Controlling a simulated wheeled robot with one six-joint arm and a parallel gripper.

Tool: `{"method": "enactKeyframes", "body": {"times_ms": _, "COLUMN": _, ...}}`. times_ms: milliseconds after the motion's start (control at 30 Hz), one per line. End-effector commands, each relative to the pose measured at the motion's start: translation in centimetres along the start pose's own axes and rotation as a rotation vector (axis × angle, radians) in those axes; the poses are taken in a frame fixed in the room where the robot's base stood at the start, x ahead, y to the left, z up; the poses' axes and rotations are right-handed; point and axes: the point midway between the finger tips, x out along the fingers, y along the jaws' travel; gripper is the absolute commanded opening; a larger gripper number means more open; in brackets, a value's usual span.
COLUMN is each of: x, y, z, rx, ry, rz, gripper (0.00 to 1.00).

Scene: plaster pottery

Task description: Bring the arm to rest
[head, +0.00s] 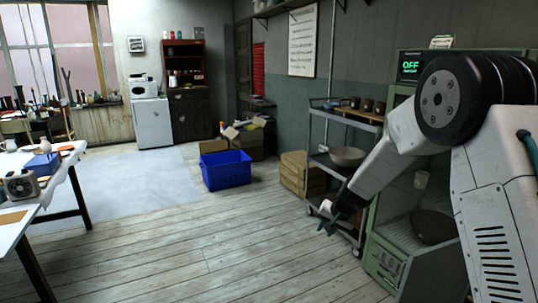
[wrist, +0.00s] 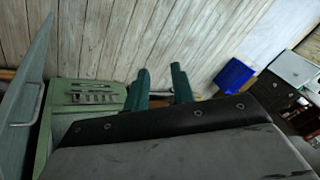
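My gripper (head: 332,218) hangs at the end of my arm in the head view, in front of the trolley and the green cabinet, above the floor. In the wrist view its two dark green fingers (wrist: 161,85) stand apart with nothing between them. The green cabinet (head: 388,225) has a display reading OFF, and a dark bowl (head: 433,227) sits inside it. The cabinet also shows in the wrist view (wrist: 62,118), with a grey-green panel with a handle (wrist: 32,85), likely its door, at the left edge.
A grey trolley (head: 318,135) holding a wide bowl (head: 347,156) and several dark pots stands behind my gripper. A blue crate (head: 225,170) and cardboard boxes (head: 248,140) stand farther back. A white table (head: 38,207) is at the left. The wooden floor between is clear.

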Motion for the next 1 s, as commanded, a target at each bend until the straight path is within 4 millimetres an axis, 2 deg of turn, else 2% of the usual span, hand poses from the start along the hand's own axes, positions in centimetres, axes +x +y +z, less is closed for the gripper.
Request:
{"method": "enactKeyframes", "body": {"times_ms": 33, "x": -3.0, "y": -0.3, "z": 1.7, "rx": -0.031, "ry": -0.048, "rz": -0.003, "gripper": 0.25}}
{"method": "enactKeyframes", "body": {"times_ms": 233, "x": -13.2, "y": 1.0, "z": 9.4, "rx": -0.148, "ry": -0.253, "rz": 0.037, "gripper": 0.25}}
{"method": "enactKeyframes", "body": {"times_ms": 500, "x": -25.5, "y": 5.6, "z": 19.5, "rx": -0.27, "ry": -0.44, "rz": 0.159, "gripper": 0.25}}
{"method": "enactKeyframes", "body": {"times_ms": 700, "x": -32.6, "y": 9.8, "z": 25.9, "rx": -0.336, "ry": -0.495, "rz": 0.261, "gripper": 0.25}}
{"method": "enactKeyframes", "body": {"times_ms": 800, "x": -35.2, "y": 11.7, "z": 28.5, "rx": -0.364, "ry": -0.486, "rz": 0.303, "gripper": 0.25}}
{"method": "enactKeyframes", "body": {"times_ms": 900, "x": -37.2, "y": 13.1, "z": 30.4, "rx": -0.389, "ry": -0.442, "rz": 0.326, "gripper": 0.25}}
{"method": "enactKeyframes", "body": {"times_ms": 1000, "x": -38.5, "y": 13.7, "z": 31.5, "rx": -0.405, "ry": -0.374, "rz": 0.326, "gripper": 0.25}}
